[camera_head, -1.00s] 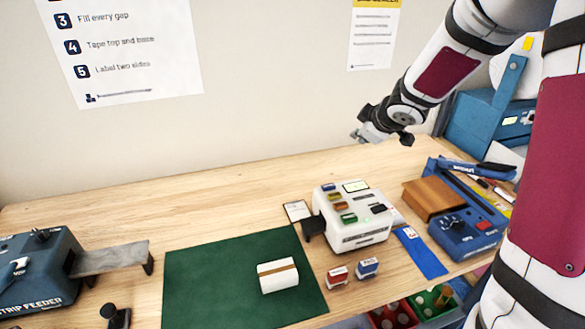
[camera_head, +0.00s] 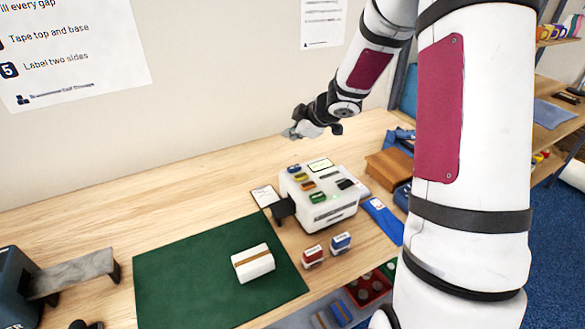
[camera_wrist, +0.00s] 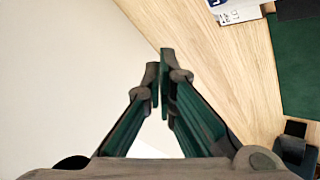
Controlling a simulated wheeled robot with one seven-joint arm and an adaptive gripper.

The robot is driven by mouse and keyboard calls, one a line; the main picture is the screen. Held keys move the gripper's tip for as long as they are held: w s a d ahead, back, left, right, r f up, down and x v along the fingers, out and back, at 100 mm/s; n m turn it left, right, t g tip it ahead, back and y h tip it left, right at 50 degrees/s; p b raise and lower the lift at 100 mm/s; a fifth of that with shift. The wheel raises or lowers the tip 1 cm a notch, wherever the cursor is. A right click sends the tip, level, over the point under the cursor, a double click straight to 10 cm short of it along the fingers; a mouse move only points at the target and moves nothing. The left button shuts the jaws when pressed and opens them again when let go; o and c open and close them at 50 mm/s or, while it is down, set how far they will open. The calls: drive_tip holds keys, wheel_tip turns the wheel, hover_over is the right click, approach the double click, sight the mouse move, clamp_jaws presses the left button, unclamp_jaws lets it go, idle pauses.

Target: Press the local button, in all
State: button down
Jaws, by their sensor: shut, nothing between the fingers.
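A white box-shaped machine (camera_head: 322,200) stands on the wooden table. Its top carries a row of small coloured buttons: blue (camera_head: 294,168), yellow (camera_head: 301,177), orange (camera_head: 308,186) and green (camera_head: 318,198). Their lettering is too small to read, so I cannot tell which is the local button. A small screen (camera_head: 320,164) and a dark slot also show on top. My gripper (camera_head: 290,133) hangs in the air behind the machine, near the wall, apart from every button. In the wrist view my gripper (camera_wrist: 162,62) has its fingertips together, with nothing between them.
A green mat (camera_head: 180,285) holds a white carton with a brown strip (camera_head: 252,263). Red (camera_head: 312,255) and blue (camera_head: 341,242) stamps stand before the machine. A printed card (camera_head: 264,196) lies left of it. A brown block (camera_head: 388,166) stands right. Bare table lies behind.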

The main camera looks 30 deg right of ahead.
drive_tip(key=b, duration=0.8)
hover_over(292, 169)
drive_tip(key=shift+w+d+f, duration=0.1)
drive_tip(key=shift+w+f, duration=0.05)
drive_tip(key=shift+f, duration=2.85)
drive_tip(key=shift+f+b, duration=0.65)
drive_tip(key=shift+f, duration=0.55)
drive_tip(key=shift+f, duration=0.15)
drive_tip(key=shift+f, duration=0.25)
drive_tip(key=shift+f+b, duration=0.45)
drive_tip(key=shift+f, duration=0.05)
drive_tip(key=shift+r, duration=0.2)
drive_tip(key=shift+r+p, duration=0.8)
drive_tip(key=shift+p, duration=0.35)
